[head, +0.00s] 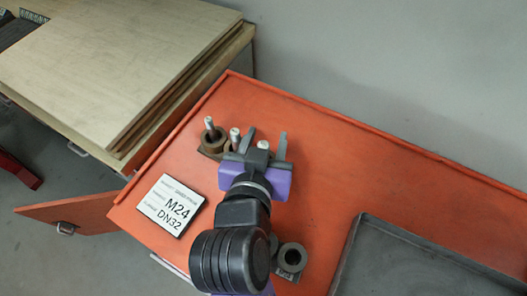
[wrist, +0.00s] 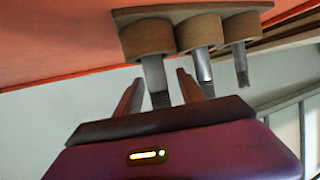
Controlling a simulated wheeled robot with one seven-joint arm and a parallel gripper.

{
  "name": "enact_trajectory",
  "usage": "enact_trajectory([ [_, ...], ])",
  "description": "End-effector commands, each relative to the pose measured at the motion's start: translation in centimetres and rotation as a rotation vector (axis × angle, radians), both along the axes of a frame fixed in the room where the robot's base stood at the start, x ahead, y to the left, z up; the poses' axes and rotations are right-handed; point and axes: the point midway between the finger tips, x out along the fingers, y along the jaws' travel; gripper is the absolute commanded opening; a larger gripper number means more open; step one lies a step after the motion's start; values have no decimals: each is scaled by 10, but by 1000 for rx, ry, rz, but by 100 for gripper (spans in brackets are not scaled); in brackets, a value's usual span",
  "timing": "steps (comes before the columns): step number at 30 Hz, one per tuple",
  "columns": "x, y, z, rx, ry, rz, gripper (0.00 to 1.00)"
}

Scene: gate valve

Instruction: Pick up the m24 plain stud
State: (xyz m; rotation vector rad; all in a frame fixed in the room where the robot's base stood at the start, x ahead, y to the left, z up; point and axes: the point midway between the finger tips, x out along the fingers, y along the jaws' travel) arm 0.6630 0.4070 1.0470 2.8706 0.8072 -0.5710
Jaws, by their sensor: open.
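A holder with round brown sockets (head: 211,146) stands on the orange bench top near its back left edge. Grey studs stand upright in it: a left stud (head: 209,123), a middle stud (head: 234,133) and a right stud (head: 263,145). I cannot tell which is the M24 plain stud. My gripper (head: 267,133) is open, its fingers on either side of the right stud. The wrist view appears upside down; there the fingers (wrist: 159,78) flank the nearest stud (wrist: 154,70), with gaps visible. The other studs (wrist: 203,66) (wrist: 241,63) lie beyond.
A white card (head: 171,206) reading M24 and DN32 lies left of my arm. A grey ring-shaped part (head: 292,256) sits near my arm. A dark tray (head: 400,265) is at the right. The bench's back right is clear. Wooden boards (head: 110,60) lie behind left.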

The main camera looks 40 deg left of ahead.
Motion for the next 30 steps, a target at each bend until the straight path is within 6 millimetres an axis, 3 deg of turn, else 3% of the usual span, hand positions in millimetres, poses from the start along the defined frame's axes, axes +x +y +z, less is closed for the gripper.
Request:
enact_trajectory([
  [4, 0, 0, 0, 0, 0, 0, 44],
  [11, 0, 0, 0, 0, 0, 0, 0],
  [23, 0, 0, 1, 1, -2, 0, 0],
  [30, 4, 1, 13, 2, -1, -2, 0],
])
